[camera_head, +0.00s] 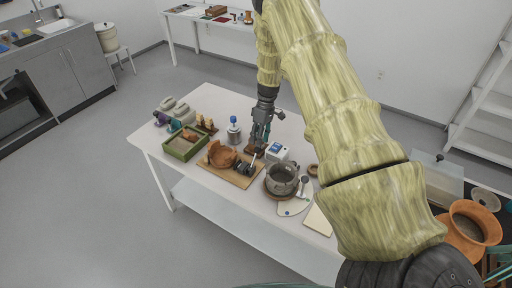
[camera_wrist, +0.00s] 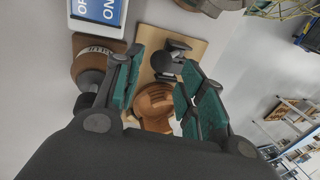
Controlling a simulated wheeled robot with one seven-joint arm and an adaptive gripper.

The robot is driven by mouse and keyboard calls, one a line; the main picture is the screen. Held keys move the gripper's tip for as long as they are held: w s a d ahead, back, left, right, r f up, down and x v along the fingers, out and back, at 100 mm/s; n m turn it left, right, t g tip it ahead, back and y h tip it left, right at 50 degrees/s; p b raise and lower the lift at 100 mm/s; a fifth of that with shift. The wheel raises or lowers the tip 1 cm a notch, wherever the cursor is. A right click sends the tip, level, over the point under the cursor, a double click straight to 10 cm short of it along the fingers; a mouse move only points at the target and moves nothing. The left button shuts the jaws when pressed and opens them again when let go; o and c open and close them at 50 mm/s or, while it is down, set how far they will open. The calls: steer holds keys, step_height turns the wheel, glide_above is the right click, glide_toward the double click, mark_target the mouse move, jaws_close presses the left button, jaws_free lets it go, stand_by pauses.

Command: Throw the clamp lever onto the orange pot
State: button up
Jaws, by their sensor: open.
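The orange pot (camera_head: 222,155), broken at its rim, sits on a wooden board (camera_head: 212,174) on the white table. A dark clamp (camera_head: 243,168) stands against its right side; its lever is too small to make out clearly. My gripper (camera_head: 259,143) hangs above the table, behind and right of the clamp. In the wrist view my gripper (camera_wrist: 162,62) is open, its teal-padded fingers apart with nothing held. Between and beyond them show the dark clamp (camera_wrist: 168,58) and the orange pot (camera_wrist: 154,104), partly hidden by my gripper body.
A box with a blue label (camera_head: 277,152) stands right of my gripper. A grey pot (camera_head: 281,179) is in front of it. The table's left front corner is clear.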

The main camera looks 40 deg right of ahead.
mark_target(256, 150)
steer(key=shift+s+a+f, duration=0.1)
steer(key=shift+a+f, duration=0.05)
steer(key=shift+f, duration=0.05)
steer(key=shift+f+b, duration=0.35)
steer(key=shift+f, duration=0.35)
steer(key=shift+b+x, duration=0.75)
steer(key=shift+x, duration=1.25)
steer(key=shift+s+a+r+h+p, duration=0.35)
steer(key=shift+a+r+h+p, duration=0.05)
steer(key=shift+a+r+p, duration=0.3)
steer(key=shift+s+a+r+t+h+p, duration=0.2)
steer(key=shift+a+t+h+p, duration=0.15)
steer(key=shift+a, duration=0.25)
steer(key=shift+s+a+r+t+h, duration=0.15)
steer(key=shift+s+a+h, duration=0.2)
steer(key=shift+a, duration=0.35)
steer(key=shift+s+a+r+t+h, duration=0.1)
steer(key=shift+s+a+h, duration=0.2)
steer(key=shift+a, duration=0.4)
steer(key=shift+s+a+f+t+h+b, duration=0.25)
steer(key=shift+s+a+f+h+b, duration=0.25)
steer(key=shift+a, duration=0.5)
steer(key=shift+s+a+f+t+h+b, duration=0.2)
steer(key=shift+s+a+f+h+b, duration=0.2)
steer(key=shift+a+h, duration=0.45)
steer(key=shift+s+a+f+t+h+b, duration=0.35)
steer(key=shift+a+b, duration=0.2)
steer(key=shift+a, duration=0.6)
steer(key=shift+p+v, duration=1.9)
steer(key=shift+v, duration=0.8)
